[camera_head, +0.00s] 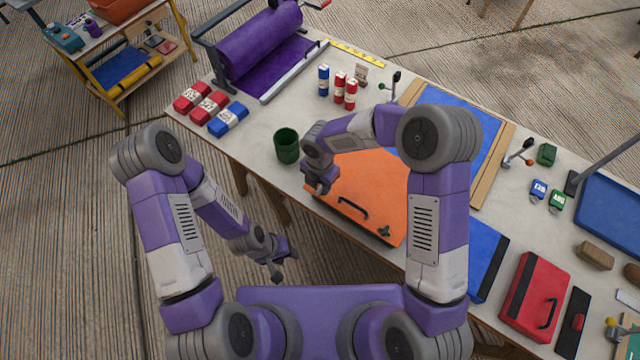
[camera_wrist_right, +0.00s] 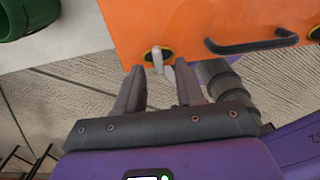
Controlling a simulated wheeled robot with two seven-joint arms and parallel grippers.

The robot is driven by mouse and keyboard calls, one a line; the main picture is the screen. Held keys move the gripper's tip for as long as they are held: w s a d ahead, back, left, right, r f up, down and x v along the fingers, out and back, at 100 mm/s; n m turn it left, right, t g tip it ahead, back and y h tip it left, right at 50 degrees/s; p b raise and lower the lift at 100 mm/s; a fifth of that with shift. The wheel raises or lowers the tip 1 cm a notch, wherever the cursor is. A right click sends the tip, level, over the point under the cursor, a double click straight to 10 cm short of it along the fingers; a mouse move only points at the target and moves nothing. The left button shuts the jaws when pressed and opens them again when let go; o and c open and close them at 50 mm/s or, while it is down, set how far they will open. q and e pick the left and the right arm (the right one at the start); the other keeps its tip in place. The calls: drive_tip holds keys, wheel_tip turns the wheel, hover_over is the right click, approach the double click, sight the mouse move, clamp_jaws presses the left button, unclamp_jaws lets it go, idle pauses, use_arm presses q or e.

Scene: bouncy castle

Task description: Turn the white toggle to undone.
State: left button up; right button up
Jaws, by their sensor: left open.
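The white toggle (camera_wrist_right: 157,60) sits on a dark oval plate with a yellow rim, near the edge of the orange case (camera_head: 368,190). In the head view my right gripper (camera_head: 320,188) covers that spot, so the toggle is hidden there. In the right wrist view my right gripper (camera_wrist_right: 160,72) is open, its fingertips on either side of and just below the toggle. I see no clear contact. A small pale shape lies beside the toggle between the fingers. My left gripper (camera_head: 280,265) is open and empty, off the table's front edge.
The case's black handle (camera_head: 352,208) is right of the toggle, with a dark latch (camera_head: 384,231) beyond. A green cup (camera_head: 287,146) stands close to the left. A blue mat (camera_head: 462,125) lies behind, and a red case (camera_head: 534,297) is at the right.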

sight(320, 191)
drive_tip(key=shift+w+f, duration=0.25)
drive_tip(key=shift+f, duration=0.95)
drive_tip(key=shift+s, duration=0.15)
clamp_jaws()
